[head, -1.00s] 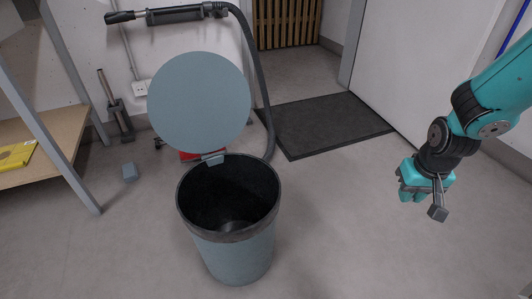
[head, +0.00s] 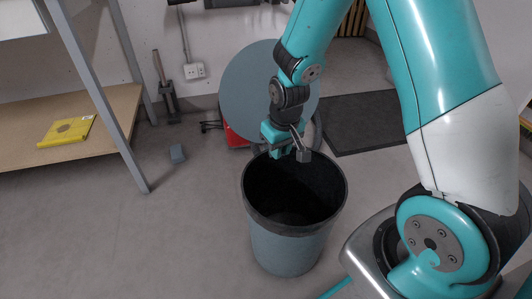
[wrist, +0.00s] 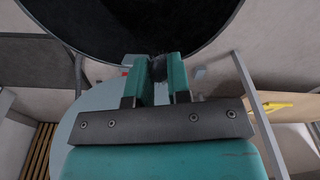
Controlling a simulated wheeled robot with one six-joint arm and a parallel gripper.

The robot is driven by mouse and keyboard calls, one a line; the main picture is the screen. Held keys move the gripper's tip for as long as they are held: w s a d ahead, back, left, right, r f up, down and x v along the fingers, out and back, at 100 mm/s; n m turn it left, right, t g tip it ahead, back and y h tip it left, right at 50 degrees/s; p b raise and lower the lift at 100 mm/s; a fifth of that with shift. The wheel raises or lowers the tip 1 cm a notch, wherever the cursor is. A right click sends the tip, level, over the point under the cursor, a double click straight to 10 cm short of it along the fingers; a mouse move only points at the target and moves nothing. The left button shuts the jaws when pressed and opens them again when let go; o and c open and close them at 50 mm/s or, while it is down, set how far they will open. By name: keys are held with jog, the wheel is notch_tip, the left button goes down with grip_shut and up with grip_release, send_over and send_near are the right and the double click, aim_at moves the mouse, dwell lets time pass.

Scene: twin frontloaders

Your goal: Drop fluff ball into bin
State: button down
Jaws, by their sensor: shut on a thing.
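The bin (head: 290,246) is a grey-blue round bin with a dark rim and dark inside, standing open on the floor. Its round lid (head: 243,95) is raised behind it. My gripper (head: 280,153) is at the back of the bin's opening, close to the rim and in front of the lid. In the wrist view my gripper (wrist: 159,58) is shut on the fluff ball (wrist: 159,69), a small dark grey fuzzy tuft between the teal fingers. The bin's dark opening lies just beyond the fingertips there. The ball is hidden in the head view.
A shelf (head: 100,110) with a yellow packet (head: 67,130) stands at the left. A red object (head: 234,138) sits behind the bin. A dark mat (head: 365,118) lies at the back right. Floor left of the bin is clear.

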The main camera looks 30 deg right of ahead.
jog(key=shift+w+d+r+n+p, duration=0.15)
jog(key=shift+w+r+n+p, duration=0.1)
jog(key=shift+n+p, duration=0.5)
jog(key=shift+d+n+p, duration=0.35)
jog(key=shift+n+p, duration=0.4)
jog(key=shift+p, duration=0.2)
jog(key=s+d+f+n+p, duration=0.2)
jog(key=f+n, duration=0.2)
jog(key=n, duration=0.2)
jog(key=s+d+f+n+g+y+p, duration=0.1)
jog(key=d+f+n+p, duration=0.1)
jog(key=f+n, duration=0.3)
jog(key=n+p, duration=0.1)
jog(key=n, duration=0.1)
jog(key=shift+s+f+n, duration=0.15)
jog(key=shift+s+n, duration=0.15)
jog(key=shift+s, duration=0.1)
jog(key=shift+d, duration=0.1)
jog(key=c, duration=1)
grip_release()
